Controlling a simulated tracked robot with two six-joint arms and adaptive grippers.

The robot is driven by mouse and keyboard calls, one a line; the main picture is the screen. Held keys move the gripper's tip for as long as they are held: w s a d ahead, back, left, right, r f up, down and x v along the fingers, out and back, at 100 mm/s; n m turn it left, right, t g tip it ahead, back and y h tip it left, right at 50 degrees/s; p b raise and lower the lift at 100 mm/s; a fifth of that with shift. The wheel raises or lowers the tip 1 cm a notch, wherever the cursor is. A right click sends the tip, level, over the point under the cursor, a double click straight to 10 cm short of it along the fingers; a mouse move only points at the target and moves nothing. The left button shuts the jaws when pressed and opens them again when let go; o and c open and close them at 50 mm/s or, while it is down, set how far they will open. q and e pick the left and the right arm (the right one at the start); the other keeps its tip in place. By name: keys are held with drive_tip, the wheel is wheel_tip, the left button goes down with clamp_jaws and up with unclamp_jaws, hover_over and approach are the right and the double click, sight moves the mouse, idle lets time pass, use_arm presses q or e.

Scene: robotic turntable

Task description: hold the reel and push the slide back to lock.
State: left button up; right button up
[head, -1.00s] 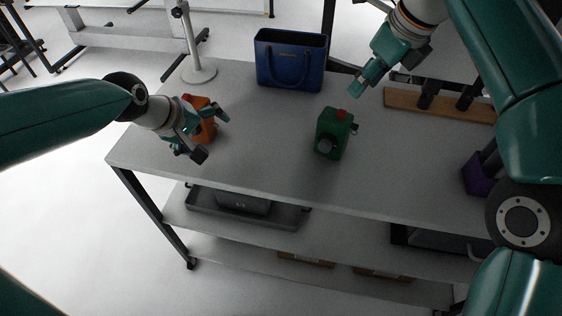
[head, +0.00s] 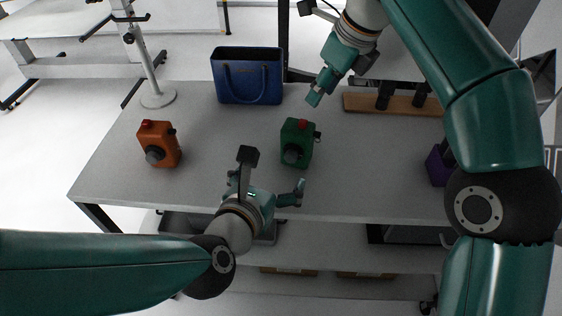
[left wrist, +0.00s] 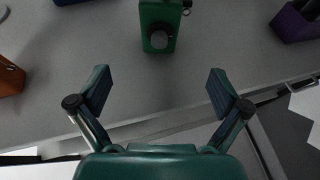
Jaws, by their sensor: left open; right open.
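A green box-shaped unit (head: 297,146) with a red top button and a dark round front knob stands upright on the grey table. An orange unit (head: 158,145) of similar form stands to its left. I cannot tell which part is the reel or the slide. My left gripper (head: 275,170) is open and empty at the table's front edge, in front of the green unit and apart from it. In the left wrist view the green unit (left wrist: 162,18) is ahead, between the spread fingers. My right gripper (head: 325,88) is open above the table, behind and right of the green unit.
A blue bag (head: 247,76) stands at the back of the table (head: 220,128). A wooden board (head: 410,105) with dark posts lies at the back right. A purple box (head: 438,167) is at the right, and a pole stand (head: 158,98) is at the back left.

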sight(293, 150)
use_arm(q)
drive_tip(key=x, duration=1.6)
drive_tip(key=shift+w+f, duration=0.15)
drive_tip(key=shift+w, duration=0.1)
drive_tip(key=shift+c, duration=0.3)
drive_tip(key=c, duration=1.3)
use_arm(e)
drive_tip(key=shift+c, duration=1.6)
drive_tip(key=shift+d+f, duration=0.1)
drive_tip(key=shift+d, duration=0.3)
drive_tip(key=shift+c, duration=1.4)
drive_tip(key=d+n+y, duration=0.1)
drive_tip(key=d, duration=0.2)
drive_tip(key=s+d+f+n+y, duration=0.1)
drive_tip(key=d+y, duration=0.1)
drive_tip(key=d, duration=0.1)
drive_tip(key=d+f+n+y, duration=0.1)
drive_tip(key=d+y, duration=0.1)
drive_tip(key=d, duration=0.1)
drive_tip(key=shift+s+d, duration=0.15)
drive_tip(key=shift+s, duration=0.1)
clamp_jaws()
drive_tip(key=shift+s+d+n+y, duration=0.1)
drive_tip(key=shift+d+n+y, duration=0.3)
drive_tip(key=shift+d, duration=0.15)
